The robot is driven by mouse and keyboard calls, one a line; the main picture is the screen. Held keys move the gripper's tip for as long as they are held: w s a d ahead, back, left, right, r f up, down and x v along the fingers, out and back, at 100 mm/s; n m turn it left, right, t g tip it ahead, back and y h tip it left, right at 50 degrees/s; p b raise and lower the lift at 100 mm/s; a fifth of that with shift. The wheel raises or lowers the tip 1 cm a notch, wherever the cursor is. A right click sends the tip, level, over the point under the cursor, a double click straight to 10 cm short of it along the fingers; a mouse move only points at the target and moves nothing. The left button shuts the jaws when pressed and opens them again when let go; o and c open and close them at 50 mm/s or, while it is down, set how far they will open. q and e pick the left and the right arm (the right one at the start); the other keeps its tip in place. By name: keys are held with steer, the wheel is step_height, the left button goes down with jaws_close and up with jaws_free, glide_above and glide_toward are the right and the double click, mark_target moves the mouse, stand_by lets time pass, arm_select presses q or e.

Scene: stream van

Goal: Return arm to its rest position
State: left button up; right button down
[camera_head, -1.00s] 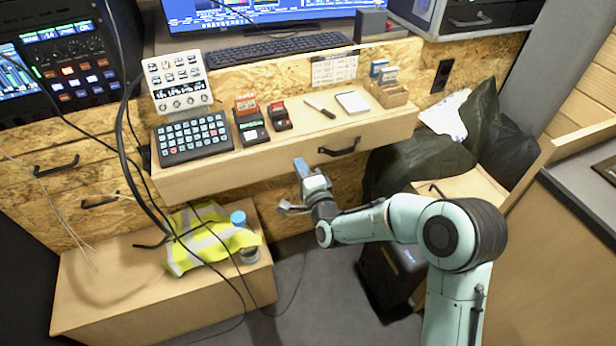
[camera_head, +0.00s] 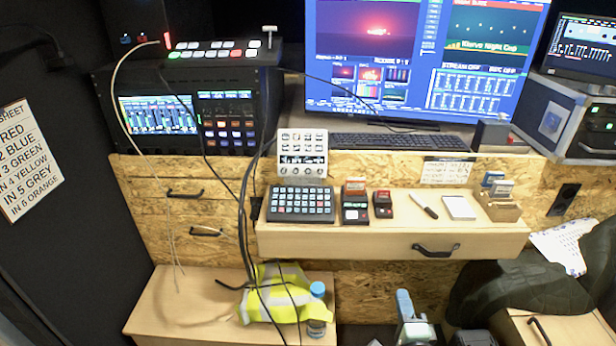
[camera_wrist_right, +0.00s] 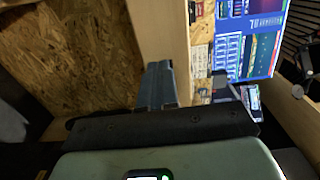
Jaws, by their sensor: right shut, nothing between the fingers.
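My right gripper (camera_head: 404,304) shows at the bottom of the head view, below the drawer handle (camera_head: 436,250) and in front of the desk's lower front. Its fingers are shut with nothing between them. In the right wrist view the gripper's fingers (camera_wrist_right: 157,88) point toward the wooden desk edge (camera_wrist_right: 165,45), apart from it as far as I can tell. Most of my right arm is below the head view's edge. My left gripper is not in view.
The desk shelf (camera_head: 380,240) holds a keypad (camera_head: 300,204), card readers, a pen and a notepad (camera_head: 459,208). A yellow vest (camera_head: 272,295) and a bottle (camera_head: 317,308) are on a low wooden bench (camera_head: 180,300) at left.

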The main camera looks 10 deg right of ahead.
steer(key=s+a+f+n+g+y+p, duration=0.4)
steer(key=s+a+f+n+g+p, duration=0.35)
steer(key=f+p, duration=0.4)
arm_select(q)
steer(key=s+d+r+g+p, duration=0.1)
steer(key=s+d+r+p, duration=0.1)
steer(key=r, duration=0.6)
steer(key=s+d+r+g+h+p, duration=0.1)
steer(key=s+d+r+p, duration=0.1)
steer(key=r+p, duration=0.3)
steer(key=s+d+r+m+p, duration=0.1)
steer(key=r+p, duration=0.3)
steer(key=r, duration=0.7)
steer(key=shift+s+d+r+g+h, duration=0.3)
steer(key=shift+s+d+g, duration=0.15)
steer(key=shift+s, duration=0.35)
arm_select(e)
steer(key=s+a+f+n+g+y, duration=0.1)
steer(key=s+a+n+g, duration=0.3)
steer(key=s, duration=0.7)
steer(key=s+a+f+n+g+y, duration=0.2)
steer(key=s+a+n+g, duration=0.3)
steer(key=s, duration=0.6)
steer(key=shift+s+a+g+y, duration=0.3)
steer(key=shift+a+g, duration=0.25)
steer(key=shift+g, duration=0.5)
steer(key=shift+f, duration=0.1)
steer(key=shift+w, duration=0.1)
